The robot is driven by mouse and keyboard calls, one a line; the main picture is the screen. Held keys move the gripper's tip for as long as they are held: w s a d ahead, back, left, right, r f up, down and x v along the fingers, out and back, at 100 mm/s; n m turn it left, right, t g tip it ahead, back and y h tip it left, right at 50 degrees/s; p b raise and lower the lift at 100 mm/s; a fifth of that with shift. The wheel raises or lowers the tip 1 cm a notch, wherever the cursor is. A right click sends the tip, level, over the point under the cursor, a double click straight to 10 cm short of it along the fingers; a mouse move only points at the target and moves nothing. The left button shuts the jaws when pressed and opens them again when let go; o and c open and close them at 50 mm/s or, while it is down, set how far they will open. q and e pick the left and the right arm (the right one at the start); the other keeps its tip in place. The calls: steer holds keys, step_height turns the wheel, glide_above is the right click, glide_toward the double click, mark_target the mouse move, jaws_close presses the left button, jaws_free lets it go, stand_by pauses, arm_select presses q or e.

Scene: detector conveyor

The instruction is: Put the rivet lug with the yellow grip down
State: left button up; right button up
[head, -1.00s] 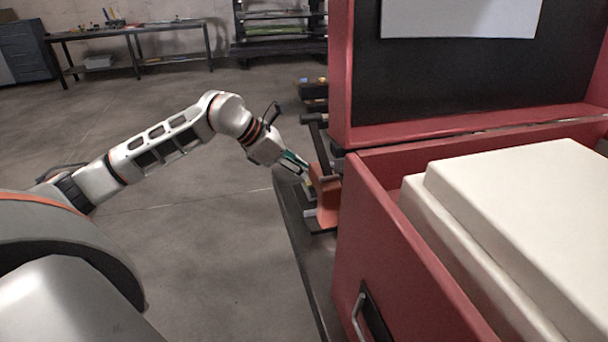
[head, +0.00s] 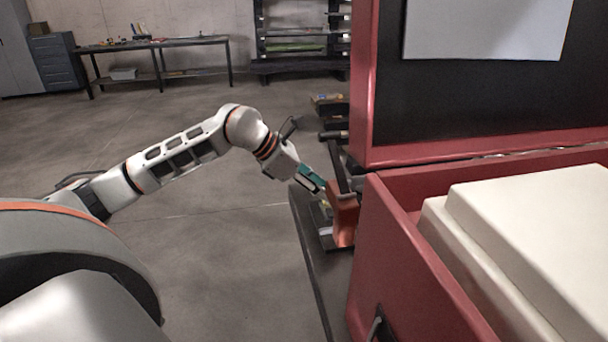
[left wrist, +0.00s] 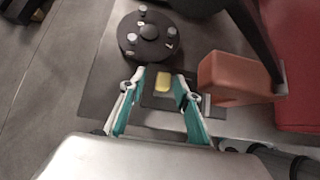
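The yellow grip (left wrist: 163,82) of the rivet lug shows in the left wrist view as a small block over a dark plate. The rest of the lug is hard to make out. My left gripper (left wrist: 157,84) has its teal-padded fingers apart, one on each side of the yellow grip, with gaps between grip and fingers. In the head view this gripper (head: 318,186) hangs over the dark ledge beside the red case, and a small yellow patch (head: 325,205) shows below it. My right gripper is not in view.
An orange-red block (left wrist: 236,77) on a dark arm stands right of the fingers. A round black disc with pegs (left wrist: 149,36) lies ahead. The red case (head: 400,262) with pale slabs (head: 530,215) borders the ledge on the right. Open floor lies left.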

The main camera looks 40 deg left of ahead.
arm_select(q)
steer(key=b+v, duration=0.1)
steer(key=v, duration=1)
steer(key=shift+b, duration=0.3)
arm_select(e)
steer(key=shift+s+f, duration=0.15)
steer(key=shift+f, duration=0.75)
arm_select(q)
steer(key=shift+s, duration=0.1)
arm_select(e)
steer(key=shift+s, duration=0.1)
